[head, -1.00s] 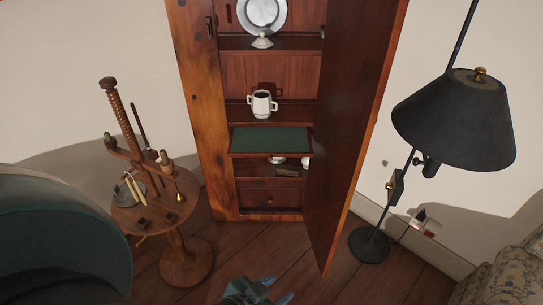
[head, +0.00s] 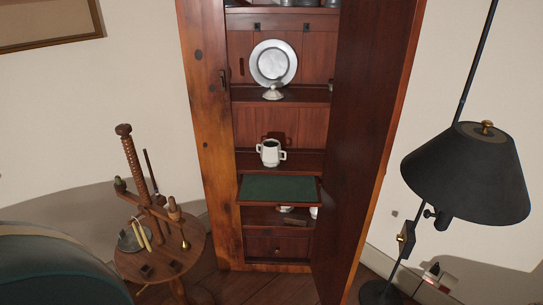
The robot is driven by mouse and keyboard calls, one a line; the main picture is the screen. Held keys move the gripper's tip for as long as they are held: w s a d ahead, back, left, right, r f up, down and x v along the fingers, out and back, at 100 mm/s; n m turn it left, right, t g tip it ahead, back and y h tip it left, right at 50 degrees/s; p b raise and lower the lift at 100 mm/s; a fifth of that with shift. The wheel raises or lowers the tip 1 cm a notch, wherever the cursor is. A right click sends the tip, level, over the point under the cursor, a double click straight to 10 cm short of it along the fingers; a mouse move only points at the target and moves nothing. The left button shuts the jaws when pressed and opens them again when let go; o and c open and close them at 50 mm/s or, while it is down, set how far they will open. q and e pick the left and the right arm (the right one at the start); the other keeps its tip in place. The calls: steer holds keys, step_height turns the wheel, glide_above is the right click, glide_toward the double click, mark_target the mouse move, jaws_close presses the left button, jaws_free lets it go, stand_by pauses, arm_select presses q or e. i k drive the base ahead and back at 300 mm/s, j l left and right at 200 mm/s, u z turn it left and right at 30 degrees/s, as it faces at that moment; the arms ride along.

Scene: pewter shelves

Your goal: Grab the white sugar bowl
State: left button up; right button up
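A white two-handled bowl (head: 270,153), which looks like the sugar bowl, stands upright on a middle shelf of the wooden cabinet (head: 203,150). Its top opening looks dark, and no lid shows on it. A green-topped pull-out board (head: 278,188) is just below that shelf. Neither of my grippers is in view.
The cabinet door (head: 367,130) stands open on the right. A silver plate (head: 273,63) and a small pale object (head: 272,92) are on the shelf above. A small round table (head: 160,258) with wooden tools stands left, and a black lamp (head: 465,180) right.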

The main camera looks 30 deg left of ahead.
mark_target(270, 152)
steer(key=i+j+z, duration=0.2)
steer(key=j, duration=0.25)
steer(key=i+j+z, duration=0.15)
steer(key=j, duration=0.3)
steer(key=i+j+z, duration=0.2)
steer(key=j, duration=0.3)
steer(key=j+z, duration=0.2)
steer(key=j, duration=0.3)
